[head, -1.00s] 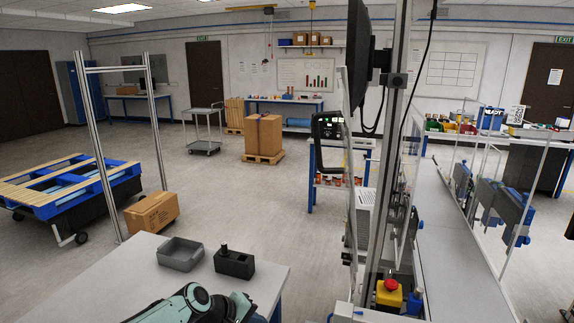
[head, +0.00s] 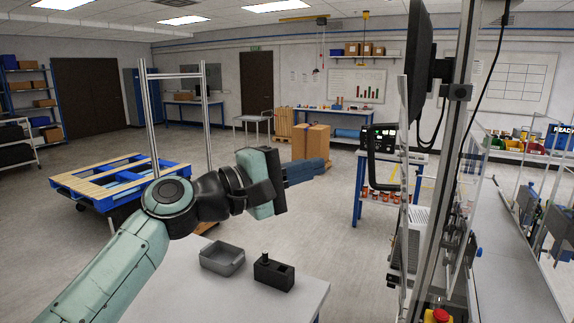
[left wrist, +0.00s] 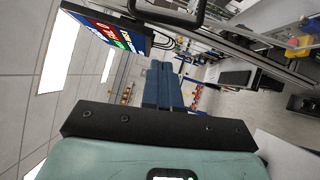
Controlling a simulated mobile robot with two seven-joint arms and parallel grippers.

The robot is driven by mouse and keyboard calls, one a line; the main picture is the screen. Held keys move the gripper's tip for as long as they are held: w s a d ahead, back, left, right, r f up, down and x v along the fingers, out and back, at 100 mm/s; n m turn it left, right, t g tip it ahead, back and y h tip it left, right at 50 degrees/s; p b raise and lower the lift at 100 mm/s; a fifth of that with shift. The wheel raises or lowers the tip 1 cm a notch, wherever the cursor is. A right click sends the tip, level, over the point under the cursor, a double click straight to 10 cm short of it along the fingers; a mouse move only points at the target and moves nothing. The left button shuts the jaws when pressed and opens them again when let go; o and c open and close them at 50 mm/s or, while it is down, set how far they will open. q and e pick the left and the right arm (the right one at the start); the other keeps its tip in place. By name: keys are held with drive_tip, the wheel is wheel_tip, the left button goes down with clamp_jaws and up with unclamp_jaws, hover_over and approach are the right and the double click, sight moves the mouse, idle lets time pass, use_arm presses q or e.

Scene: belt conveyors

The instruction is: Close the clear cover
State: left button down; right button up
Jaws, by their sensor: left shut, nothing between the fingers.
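The clear cover (head: 404,135) stands upright at the conveyor guard, seen nearly edge-on in the head view. A black loop handle (head: 366,160) juts out from its left side. The handle also shows at the top of the left wrist view (left wrist: 166,18). My left gripper (head: 318,171) is raised above the floor area left of the handle, pointing right. Its blue-grey fingers are together and empty, and clearly apart from the handle. They also show in the left wrist view (left wrist: 163,85). My right gripper is not in view.
A white table (head: 185,295) in front bears a grey tray (head: 222,258) and a black block (head: 273,272). A metal post (head: 452,130) carries a dark monitor (head: 419,60). The conveyor (head: 505,285) runs at right. Open floor lies behind the table.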

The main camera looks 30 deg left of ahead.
use_arm(q)
drive_tip(key=w+d+p, duration=0.2)
drive_tip(key=w+d, duration=0.1)
drive_tip(key=d, duration=0.2)
drive_tip(key=shift+w+d+r, duration=0.2)
drive_tip(key=shift+d+r, duration=0.2)
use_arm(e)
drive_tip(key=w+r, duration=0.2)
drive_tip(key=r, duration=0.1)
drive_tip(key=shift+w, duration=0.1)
use_arm(q)
drive_tip(key=shift+s+r, duration=0.1)
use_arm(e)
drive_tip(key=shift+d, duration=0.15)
